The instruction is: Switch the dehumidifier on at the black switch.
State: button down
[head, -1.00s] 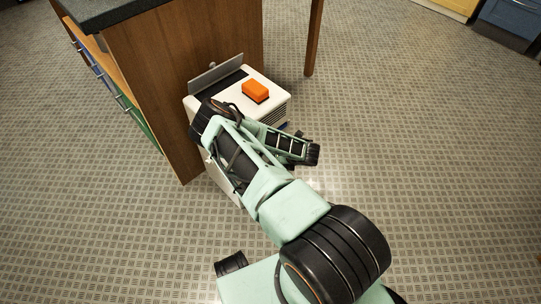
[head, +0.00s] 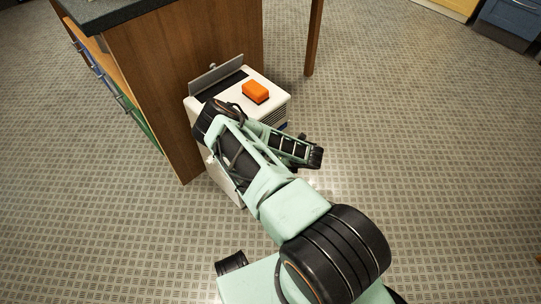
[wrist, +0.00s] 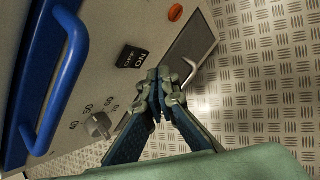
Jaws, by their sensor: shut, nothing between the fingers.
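The dehumidifier (head: 220,181) is a white box beside the wooden cabinet, partly hidden behind my arm in the head view. In the wrist view its pale panel (wrist: 75,85) carries the black switch (wrist: 132,56), a small dark block with white lettering that appears to include "ON". I cannot tell its switch position. My gripper (wrist: 159,78) is shut and empty, its fingertips beside the switch, just below and to its right in the picture. Contact cannot be made out. The fingers are not clear in the head view.
The panel also has a grey knob (wrist: 98,124), an orange round part (wrist: 175,11) and a blue handle (wrist: 72,62). An orange block (head: 255,91) lies on top of the dehumidifier. The wooden cabinet (head: 165,85) stands close on the left; patterned floor (head: 420,150) is open on the right.

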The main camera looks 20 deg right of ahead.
jog(key=shift+s, duration=0.1)
jog(key=s, duration=0.1)
jog(key=s+d+p, duration=0.1)
jog(key=s, duration=0.1)
jog(key=s+p, duration=0.1)
jog(key=shift+s+d+r, duration=0.2)
jog(key=shift+d+r, duration=0.1)
jog(key=shift+d, duration=0.1)
